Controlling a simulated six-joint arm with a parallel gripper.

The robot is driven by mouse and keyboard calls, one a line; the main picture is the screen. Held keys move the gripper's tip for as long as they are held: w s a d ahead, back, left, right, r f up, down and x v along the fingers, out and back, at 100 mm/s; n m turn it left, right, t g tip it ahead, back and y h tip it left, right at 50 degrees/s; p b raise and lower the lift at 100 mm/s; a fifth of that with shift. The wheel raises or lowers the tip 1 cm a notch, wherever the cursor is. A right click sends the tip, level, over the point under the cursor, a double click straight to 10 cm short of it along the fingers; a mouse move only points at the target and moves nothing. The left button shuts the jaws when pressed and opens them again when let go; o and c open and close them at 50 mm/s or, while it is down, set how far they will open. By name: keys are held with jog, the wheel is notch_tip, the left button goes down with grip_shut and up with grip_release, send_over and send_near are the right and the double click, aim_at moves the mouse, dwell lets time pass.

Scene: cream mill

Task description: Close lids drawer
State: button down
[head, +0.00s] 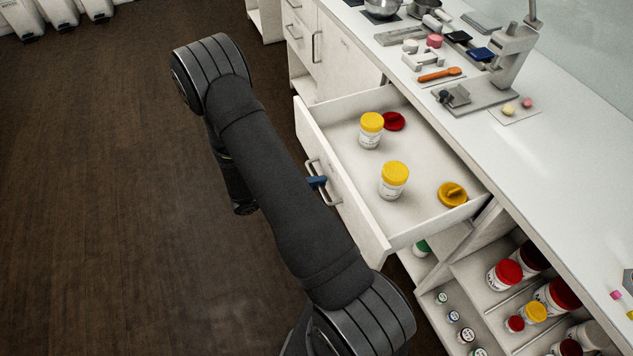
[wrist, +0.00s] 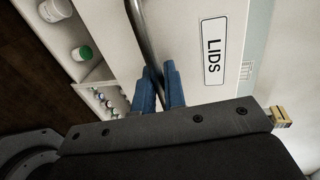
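The lids drawer (head: 345,210) is pulled well out from the white counter in the head view. Its front carries a "LIDS" label (wrist: 214,47) in the wrist view. The drawer's metal bar handle (head: 331,198) also shows in the wrist view (wrist: 142,32). My gripper (head: 317,181) is at the handle; its blue fingers (wrist: 160,88) stand close on both sides of the bar and look shut on it. Inside the drawer are two white jars with yellow lids (head: 371,132) (head: 394,181), a red lid (head: 393,121) and a yellow lid (head: 452,194).
Open shelves (head: 470,285) with several lidded jars lie below and right of the drawer. The countertop (head: 560,140) above holds a press stand (head: 510,55), a bowl and small tools. The dark floor (head: 110,200) left of my arm is clear.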

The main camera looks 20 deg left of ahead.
send_over(410, 160)
dwell(0.6)
jog(key=shift+w+r, duration=0.1)
jog(key=c, duration=1.6)
grip_release()
jog(key=shift+d, duration=0.1)
jog(key=shift+o, duration=0.2)
jog(key=v, duration=1.7)
jog(key=shift+s+a, duration=0.25)
jog(key=shift+w+d, duration=0.1)
jog(key=x, duration=1.7)
jog(key=shift+w+d, duration=0.1)
